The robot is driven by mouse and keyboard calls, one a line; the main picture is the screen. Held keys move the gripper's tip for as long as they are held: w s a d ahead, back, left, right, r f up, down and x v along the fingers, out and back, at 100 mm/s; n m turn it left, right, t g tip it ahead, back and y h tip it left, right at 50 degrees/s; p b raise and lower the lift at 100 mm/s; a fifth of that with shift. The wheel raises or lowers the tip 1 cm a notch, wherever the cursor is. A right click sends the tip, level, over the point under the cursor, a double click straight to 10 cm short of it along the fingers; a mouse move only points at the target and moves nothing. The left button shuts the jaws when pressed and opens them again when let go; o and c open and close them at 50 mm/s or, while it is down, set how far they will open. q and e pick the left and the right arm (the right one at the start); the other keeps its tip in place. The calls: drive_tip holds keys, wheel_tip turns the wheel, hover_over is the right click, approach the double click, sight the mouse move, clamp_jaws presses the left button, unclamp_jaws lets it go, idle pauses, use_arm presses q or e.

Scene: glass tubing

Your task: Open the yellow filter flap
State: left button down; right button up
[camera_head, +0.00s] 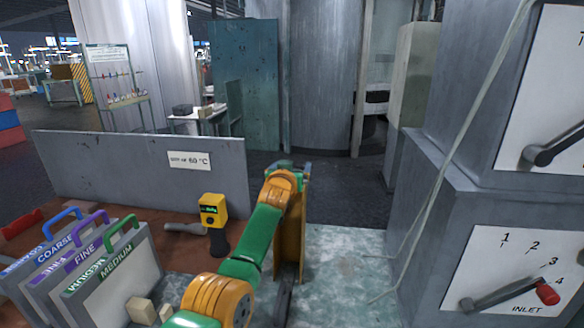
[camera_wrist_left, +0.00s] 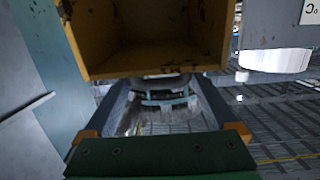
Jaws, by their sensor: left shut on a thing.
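The yellow filter flap (camera_head: 289,240) shows as an upright, worn ochre panel just below and behind my left wrist, partly hidden by the green and orange arm. In the left wrist view, worn yellow walls (camera_wrist_left: 150,71) frame a dark recess at the top; I cannot tell which part is the flap and which the housing. My left gripper (camera_head: 292,167) is at the panel's top edge. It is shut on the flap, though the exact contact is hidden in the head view. My right gripper is not in view.
Labelled filter cartridges (camera_head: 110,275) stand at lower left, beside small pale blocks (camera_head: 141,311). A yellow handheld device (camera_head: 213,211) stands by the low grey wall (camera_head: 110,165). Grey cabinets with a red-tipped inlet lever (camera_head: 546,293) stand close on the right. A thin hose hangs there.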

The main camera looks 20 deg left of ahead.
use_arm(q)
drive_tip(key=shift+r, duration=0.3)
unclamp_jaws()
drive_tip(key=shift+s, duration=0.2)
drive_tip(key=shift+s+d+b, duration=0.15)
drive_tip(key=shift+s+b, duration=0.15)
drive_tip(key=shift+s, duration=0.15)
drive_tip(key=b+v, duration=0.2)
drive_tip(key=v, duration=0.4)
drive_tip(key=shift+r, duration=0.1)
